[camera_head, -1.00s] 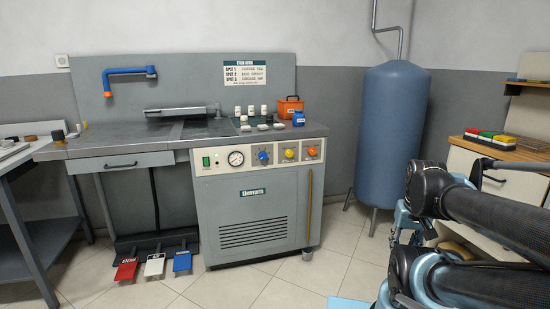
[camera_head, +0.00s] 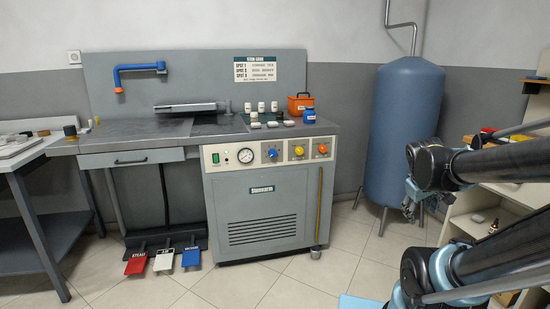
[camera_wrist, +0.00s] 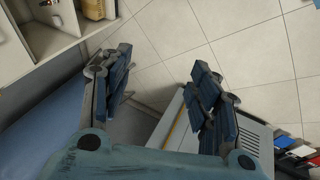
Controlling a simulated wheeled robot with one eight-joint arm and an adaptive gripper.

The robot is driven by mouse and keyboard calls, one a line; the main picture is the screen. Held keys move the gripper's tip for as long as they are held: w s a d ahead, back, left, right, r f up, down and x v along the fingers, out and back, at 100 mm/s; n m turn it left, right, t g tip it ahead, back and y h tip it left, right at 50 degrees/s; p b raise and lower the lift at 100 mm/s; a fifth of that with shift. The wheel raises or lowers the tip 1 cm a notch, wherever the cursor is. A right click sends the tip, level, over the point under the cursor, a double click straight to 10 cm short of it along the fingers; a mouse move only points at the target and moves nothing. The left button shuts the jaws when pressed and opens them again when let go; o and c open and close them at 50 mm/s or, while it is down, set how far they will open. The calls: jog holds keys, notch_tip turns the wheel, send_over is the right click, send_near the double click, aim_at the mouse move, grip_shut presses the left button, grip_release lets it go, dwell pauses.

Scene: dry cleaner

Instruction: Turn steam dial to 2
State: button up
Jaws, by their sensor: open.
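The steam station's control panel (camera_head: 240,157) is on the front of the grey cabinet. It has a blue dial (camera_head: 272,153), a yellow dial (camera_head: 299,151) and an orange dial (camera_head: 323,149), with a round gauge (camera_head: 245,155) to their left. The lettering is too small to read, so I cannot tell which dial is steam or its setting. In the wrist view my gripper (camera_wrist: 160,98) is open and empty, pointing down over the floor. My arm is at the right in the head view, well apart from the dials.
A blue tank (camera_head: 403,120) stands right of the cabinet. Red, white and blue pedals (camera_head: 163,260) lie on the floor below the worktop. Bottles and an orange box (camera_head: 300,103) sit on top. Shelving (camera_head: 490,215) is at the right. Tiled floor before the cabinet is clear.

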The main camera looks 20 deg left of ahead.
jog(key=w+a+r+n+t, duration=0.2)
jog(key=w+n, duration=0.1)
jog(key=w, duration=0.3)
jog(key=w+a+r+n+t+h, duration=0.1)
jog(key=w+a+n, duration=0.1)
jog(key=w, duration=0.3)
jog(key=w+a+r+n+t, duration=0.2)
jog(key=w+n, duration=0.1)
jog(key=w, duration=0.3)
jog(key=w+a+r+n+t+y, duration=0.2)
jog(key=w+a+n+t, duration=0.1)
jog(key=w+a+n, duration=0.65)
jog(key=w+a+f+n+t+y, duration=0.15)
jog(key=a+n, duration=0.25)
jog(key=a, duration=0.5)
jog(key=w+a+f+n+t+y, duration=0.1)
jog(key=a+f+n+y, duration=0.2)
jog(key=a, duration=0.7)
jog(key=w+a+f+n+t+y, duration=0.1)
jog(key=w+a+n+y, duration=0.15)
jog(key=a+n, duration=0.5)
jog(key=n+g+y, duration=0.1)
jog(key=n+y, duration=0.3)
send_near(273, 154)
jog(key=x, duration=0.8)
jog(key=shift+w+a+r, duration=0.1)
jog(key=shift+w+a, duration=0.05)
jog(key=shift+w, duration=0.2)
jog(key=c, duration=1.1)
